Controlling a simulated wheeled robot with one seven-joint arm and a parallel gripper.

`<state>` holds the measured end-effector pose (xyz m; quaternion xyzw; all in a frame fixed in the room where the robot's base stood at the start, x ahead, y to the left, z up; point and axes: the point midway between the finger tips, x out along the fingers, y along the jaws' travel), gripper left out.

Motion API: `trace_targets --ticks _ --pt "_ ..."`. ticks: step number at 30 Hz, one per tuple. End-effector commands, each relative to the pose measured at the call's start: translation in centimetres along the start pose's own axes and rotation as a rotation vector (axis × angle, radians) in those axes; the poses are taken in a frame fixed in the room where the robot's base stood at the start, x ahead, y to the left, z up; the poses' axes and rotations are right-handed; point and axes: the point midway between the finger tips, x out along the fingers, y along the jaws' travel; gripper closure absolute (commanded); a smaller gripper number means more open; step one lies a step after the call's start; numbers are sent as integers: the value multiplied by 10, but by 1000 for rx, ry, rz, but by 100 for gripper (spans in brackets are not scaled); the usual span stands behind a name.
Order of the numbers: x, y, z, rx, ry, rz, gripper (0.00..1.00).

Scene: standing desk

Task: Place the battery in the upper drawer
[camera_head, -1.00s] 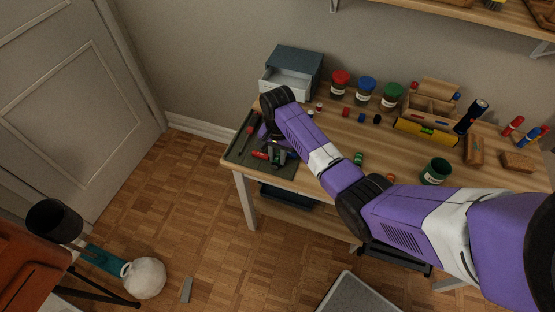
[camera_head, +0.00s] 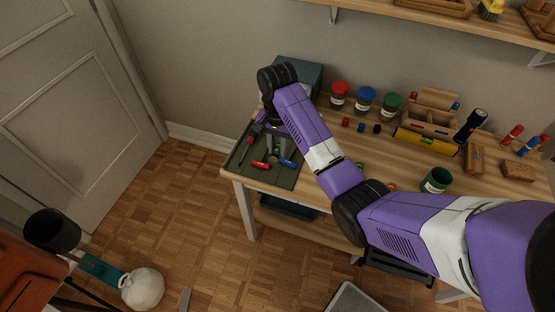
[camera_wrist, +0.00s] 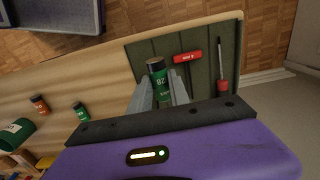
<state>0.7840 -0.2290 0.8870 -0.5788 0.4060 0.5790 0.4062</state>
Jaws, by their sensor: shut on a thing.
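The battery (camera_wrist: 158,82), a green cylinder with a dark end, is between my gripper's two grey fingers in the wrist view. My gripper (camera_wrist: 162,90) is shut on it, above the dark green tool mat at the desk's left end. In the head view my gripper (camera_head: 277,146) hangs over the mat; the battery is too small there to tell apart. The blue-grey drawer cabinet (camera_head: 307,72) stands at the desk's back left, behind my arm. My arm hides its front, so I cannot see the upper drawer now.
The mat (camera_head: 279,178) holds a red-handled tool (camera_wrist: 187,57), a screwdriver (camera_wrist: 221,75) and a blue-handled tool (camera_head: 288,163). Lidded jars (camera_head: 365,98) line the back, right of the cabinet. Small batteries (camera_wrist: 82,110) lie on the desk. A toolbox (camera_head: 427,122) stands further right.

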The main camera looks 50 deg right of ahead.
Motion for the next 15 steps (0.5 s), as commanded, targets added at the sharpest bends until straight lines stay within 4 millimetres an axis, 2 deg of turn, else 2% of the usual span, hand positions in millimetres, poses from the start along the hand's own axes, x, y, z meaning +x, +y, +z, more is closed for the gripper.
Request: trace_targets --ticks 3,5,11,15 --pt "-40 -1 -1 0 3 -2 100" --pt "-56 0 -1 0 2 -2 100" --pt "-82 0 0 0 0 0 100" --pt "-90 -1 -3 0 5 -4 100"
